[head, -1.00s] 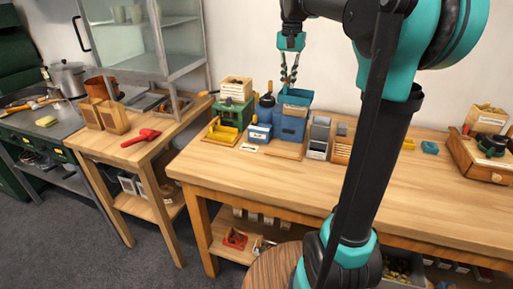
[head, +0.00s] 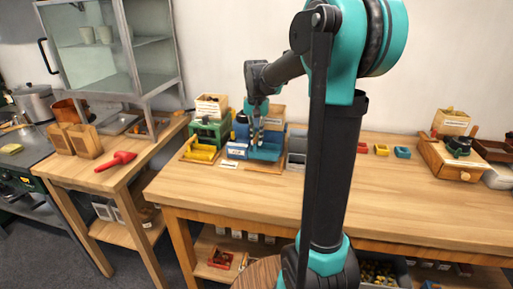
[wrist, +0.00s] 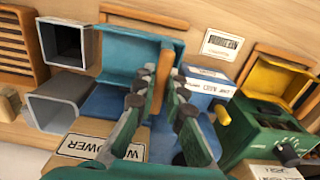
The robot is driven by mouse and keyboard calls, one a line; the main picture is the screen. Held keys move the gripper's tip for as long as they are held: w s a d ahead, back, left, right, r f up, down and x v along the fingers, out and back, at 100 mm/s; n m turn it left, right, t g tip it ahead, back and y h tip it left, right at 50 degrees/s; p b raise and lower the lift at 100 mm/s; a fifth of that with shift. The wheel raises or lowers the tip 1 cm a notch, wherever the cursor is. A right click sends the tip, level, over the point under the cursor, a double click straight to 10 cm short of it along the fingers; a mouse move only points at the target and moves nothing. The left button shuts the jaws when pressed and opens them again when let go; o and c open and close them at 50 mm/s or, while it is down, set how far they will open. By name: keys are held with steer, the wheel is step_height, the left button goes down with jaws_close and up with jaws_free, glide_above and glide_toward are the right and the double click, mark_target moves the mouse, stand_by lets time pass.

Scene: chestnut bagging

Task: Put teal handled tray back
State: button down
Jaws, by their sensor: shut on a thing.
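The teal tray (head: 266,152) is low at the front of the blue machine (head: 241,131), close to the tabletop. In the wrist view the tray (wrist: 125,55) looks empty, with its open inside facing the camera. My gripper (head: 255,142) points down at the tray. Its fingers (wrist: 166,82) are closed on the tray's handle, a wooden strip between the fingertips. The machine's wooden hopper (head: 270,112) is above and behind the tray. I cannot tell whether the tray rests fully on its seat.
A green machine with a yellow tray (head: 201,152) stands close on the left. A grey chute (head: 297,145) is close on the right. Red, yellow and blue small trays (head: 382,150) lie further right. The table's front is clear. A red scoop (head: 116,160) lies on the side table.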

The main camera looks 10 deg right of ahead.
steer(key=shift+f, duration=2)
steer(key=shift+f, duration=0.15)
steer(key=c, duration=1.6)
jaws_free()
step_height(320, 180, up, 12)
steer(key=shift+r, duration=0.2)
